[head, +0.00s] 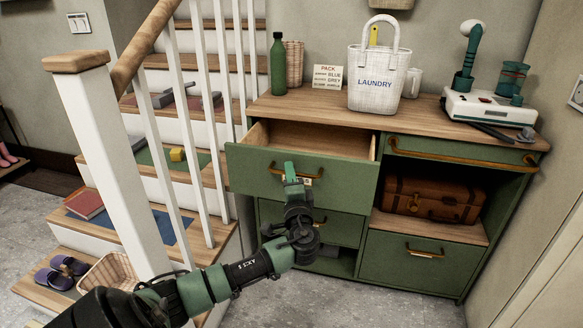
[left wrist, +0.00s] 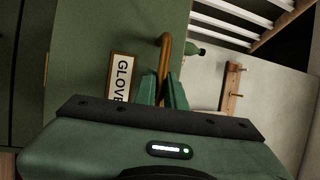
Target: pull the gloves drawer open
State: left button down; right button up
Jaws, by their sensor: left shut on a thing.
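The gloves drawer (head: 246,171) is the green top-left drawer of the bench in the head view. It stands pulled out, with a bare wooden inside showing. Its label (left wrist: 122,80) reads "GLOVE" in the left wrist view, with the end cut off. My left gripper (head: 291,172) is shut on the drawer's brass handle (left wrist: 165,45), at the front of the drawer. The fingers hide part of the handle. My right gripper is in neither view.
A staircase with a white newel post (head: 108,150) stands close on the left. A brown suitcase (head: 432,198) lies in the right shelf. Grey floor is clear in front.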

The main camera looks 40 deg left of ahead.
pick_arm(q)
jog(key=shift+s+d, duration=0.2)
jog(key=shift+s, duration=0.15)
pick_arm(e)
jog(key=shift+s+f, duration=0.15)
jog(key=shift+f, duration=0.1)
pick_arm(q)
jog(key=c, duration=1.5)
grip_release()
jog(key=v, duration=0.8)
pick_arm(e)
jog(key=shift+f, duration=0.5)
pick_arm(q)
jog(key=shift+w, duration=0.1)
